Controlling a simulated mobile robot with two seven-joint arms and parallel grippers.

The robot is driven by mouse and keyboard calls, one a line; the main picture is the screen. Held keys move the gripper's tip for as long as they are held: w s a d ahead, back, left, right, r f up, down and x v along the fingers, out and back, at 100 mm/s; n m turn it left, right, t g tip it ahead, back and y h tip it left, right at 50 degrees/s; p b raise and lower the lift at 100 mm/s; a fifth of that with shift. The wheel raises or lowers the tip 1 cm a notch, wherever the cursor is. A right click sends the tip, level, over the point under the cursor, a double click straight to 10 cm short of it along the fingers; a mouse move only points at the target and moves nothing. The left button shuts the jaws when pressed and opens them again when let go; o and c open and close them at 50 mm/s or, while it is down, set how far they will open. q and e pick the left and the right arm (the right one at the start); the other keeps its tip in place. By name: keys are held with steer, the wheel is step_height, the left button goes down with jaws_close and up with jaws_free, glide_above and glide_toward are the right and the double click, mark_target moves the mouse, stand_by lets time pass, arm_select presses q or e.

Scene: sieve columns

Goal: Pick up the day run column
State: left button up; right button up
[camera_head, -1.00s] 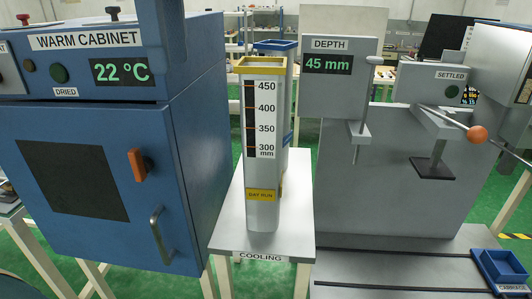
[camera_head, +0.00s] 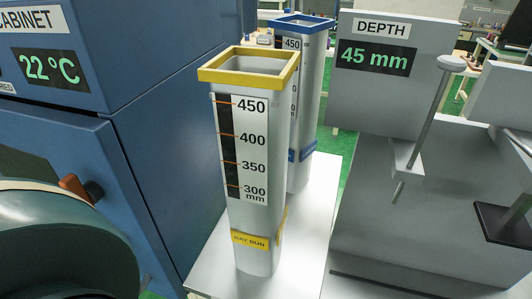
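The day run column (camera_head: 256,219) stands upright on the white cooling table. It is a tall grey square tube with a yellow rim (camera_head: 250,78), a black-and-white scale from 300 to 450 mm and a yellow DAY RUN label near its foot. Its top is open. Part of my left arm, a rounded dark and pale shell, fills the bottom left corner, apart from the column in the picture. The fingers of my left gripper do not show. Nothing is seen gripping the column.
A second column with a blue rim (camera_head: 303,23) stands close behind, partly hidden. The blue warm cabinet (camera_head: 165,150), reading 22 °C, is close on the left. The depth station (camera_head: 425,200), reading 45 mm, with its rod, stands right. The cooling table (camera_head: 313,250) has bare room right of the column.

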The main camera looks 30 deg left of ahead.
mark_target(240, 73)
arm_select(q)
steer(key=f, duration=0.6)
steer(key=shift+s, duration=0.25)
step_height(240, 73, down, 6)
steer(key=shift+a+r, duration=0.1)
steer(key=shift+a, duration=0.05)
steer(key=shift+c, duration=0.4)
jaws_close()
steer(key=shift+w+r, duration=0.1)
steer(key=shift+r, duration=0.05)
stand_by(0.5)
